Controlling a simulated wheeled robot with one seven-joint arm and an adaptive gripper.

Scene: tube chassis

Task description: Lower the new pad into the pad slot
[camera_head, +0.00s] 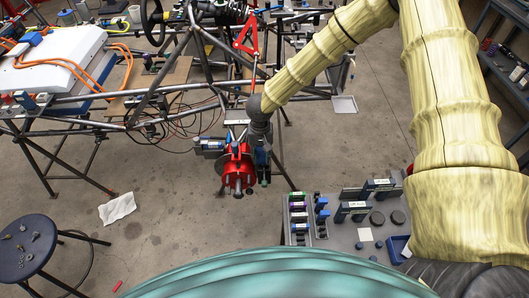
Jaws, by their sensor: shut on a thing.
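My gripper (260,136) is at the end of my yellow-sleeved arm, pointing down at the red hub assembly (238,173) on the near end of the tube chassis. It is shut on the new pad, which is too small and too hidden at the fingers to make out.
Chassis tubes (165,70) and a red wishbone (247,42) are close behind my gripper. A grey bench (345,240) with small tools and parts stands at the lower right. A blue stool (27,248) is at the lower left. The floor between is mostly clear.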

